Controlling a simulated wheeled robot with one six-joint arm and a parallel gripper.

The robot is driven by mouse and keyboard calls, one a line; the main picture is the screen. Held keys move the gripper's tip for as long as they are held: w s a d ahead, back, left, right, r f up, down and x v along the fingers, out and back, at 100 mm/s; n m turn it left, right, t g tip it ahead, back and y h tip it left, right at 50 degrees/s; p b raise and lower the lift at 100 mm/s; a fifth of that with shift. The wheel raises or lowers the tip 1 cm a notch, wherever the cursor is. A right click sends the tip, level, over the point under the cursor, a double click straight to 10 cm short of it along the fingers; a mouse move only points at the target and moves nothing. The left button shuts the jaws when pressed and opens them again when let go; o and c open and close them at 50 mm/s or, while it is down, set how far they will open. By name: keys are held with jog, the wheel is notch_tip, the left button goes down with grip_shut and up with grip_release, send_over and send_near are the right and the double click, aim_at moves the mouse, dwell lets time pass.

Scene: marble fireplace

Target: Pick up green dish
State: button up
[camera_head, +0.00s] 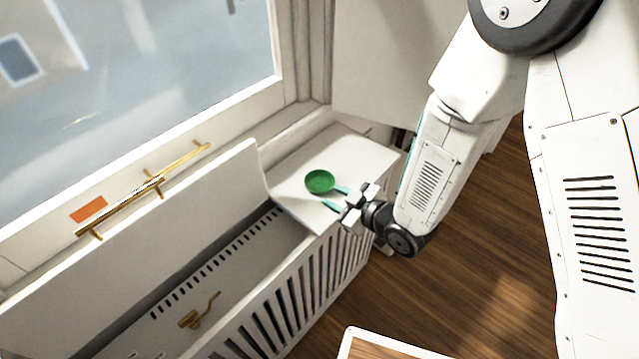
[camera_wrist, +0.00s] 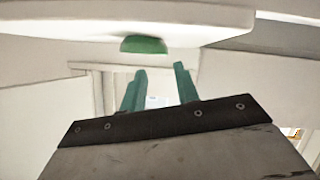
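The green dish (camera_head: 320,181) is small and round. It sits on the white ledge (camera_head: 345,155) beside the window in the head view. My gripper (camera_head: 330,195) is just to the lower right of the dish, with its two teal fingers spread apart and pointing toward it. Nothing shows between the fingers. In the wrist view the dish (camera_wrist: 143,46) shows beyond the fingertips, against the white surface that fills the top of the picture. My gripper (camera_wrist: 160,69) looks open and apart from the dish there.
A radiator recess with a slatted front (camera_head: 290,305) runs left of the ledge, with a raised white panel (camera_head: 190,215) behind it. A brass fitting (camera_head: 199,311) lies inside. A brass handle (camera_head: 125,205) is by the window. Wooden floor (camera_head: 450,285) is clear at right.

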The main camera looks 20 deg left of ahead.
aim_at(311, 189)
jog(key=shift+s+a+f, duration=0.1)
jog(key=shift+a+f, duration=0.15)
jog(key=shift+a, duration=0.1)
jog(key=x, duration=0.7)
jog(key=shift+a+r, duration=0.15)
jog(key=shift+a, duration=0.1)
grip_shut()
